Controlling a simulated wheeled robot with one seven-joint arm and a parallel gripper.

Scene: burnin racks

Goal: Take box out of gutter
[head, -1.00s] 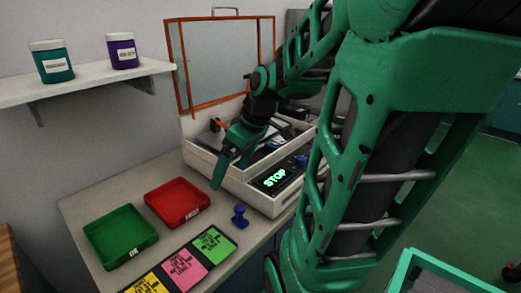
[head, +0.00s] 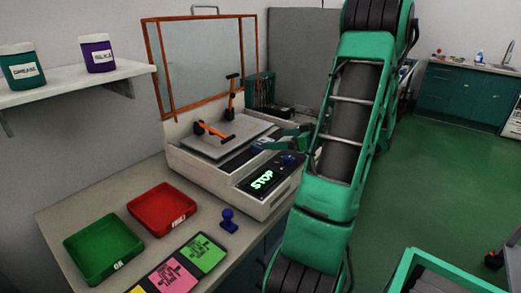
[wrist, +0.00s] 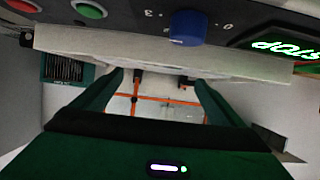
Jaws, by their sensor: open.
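My gripper (head: 278,143) is over the right side of a white bench machine (head: 213,180), pointing left in the head view. In the wrist view its two green fingers (wrist: 158,98) are apart with nothing between them; an orange frame shows beyond. The machine has a grey plate (head: 228,140) with orange-and-black handles (head: 209,131), a lit STOP screen (head: 262,180) and a blue knob (head: 289,160), which also shows in the wrist view (wrist: 187,27). I cannot make out a box or a gutter with certainty; my arm and gripper hide part of the machine's right side.
A red tray (head: 162,208), a green tray (head: 104,249), a blue stamp-like object (head: 228,219) and coloured cards (head: 202,253) lie on the bench. An orange-framed clear panel (head: 205,62) stands behind the machine. A teal slotted rack (head: 259,90) is beyond.

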